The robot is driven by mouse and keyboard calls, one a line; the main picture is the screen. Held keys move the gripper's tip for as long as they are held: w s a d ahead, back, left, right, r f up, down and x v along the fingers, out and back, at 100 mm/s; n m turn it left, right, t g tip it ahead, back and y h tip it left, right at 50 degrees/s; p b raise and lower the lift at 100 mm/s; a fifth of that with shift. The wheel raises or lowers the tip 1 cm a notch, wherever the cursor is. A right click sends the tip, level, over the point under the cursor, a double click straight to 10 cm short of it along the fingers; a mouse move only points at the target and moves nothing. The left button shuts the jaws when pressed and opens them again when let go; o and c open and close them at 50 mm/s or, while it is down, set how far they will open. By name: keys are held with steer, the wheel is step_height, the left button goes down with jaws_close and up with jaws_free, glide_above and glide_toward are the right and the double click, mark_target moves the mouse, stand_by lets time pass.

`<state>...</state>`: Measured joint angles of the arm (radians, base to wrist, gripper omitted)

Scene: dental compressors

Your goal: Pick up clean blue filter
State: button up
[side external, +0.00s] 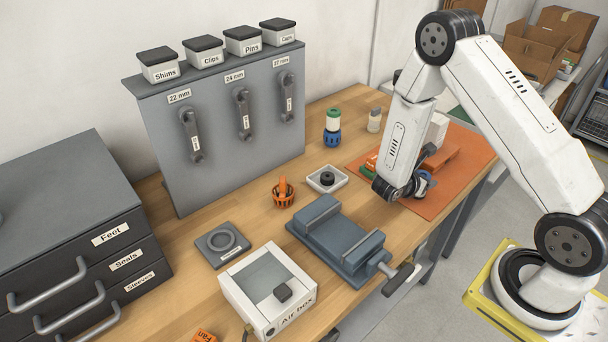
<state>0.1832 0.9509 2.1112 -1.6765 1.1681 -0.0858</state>
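A small filter-like part (332,127) stands upright on the wooden bench right of the grey tool panel. It has a blue caged base, a white body and a green top. I cannot tell from this view whether it is clean. My gripper (426,181) is low over the orange mat (450,196), to the right of this part and apart from it. The wrist partly hides the gripper, and its fingertips do not show clearly. A bit of blue shows at the wrist end; I cannot tell whether it is part of my arm or an object.
An orange caged part (283,193), a white tray with a black ring (327,179), a blue-grey vise (338,240) and a white air box (268,290) stand on the bench. A pale bottle-like item (375,119) stands behind. Orange and green items lie beside my wrist.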

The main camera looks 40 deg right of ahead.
mark_target(425, 173)
steer(key=shift+c, duration=0.5)
steer(key=shift+r, duration=0.15)
steer(key=shift+r, duration=4.85)
steer(key=shift+r, duration=0.15)
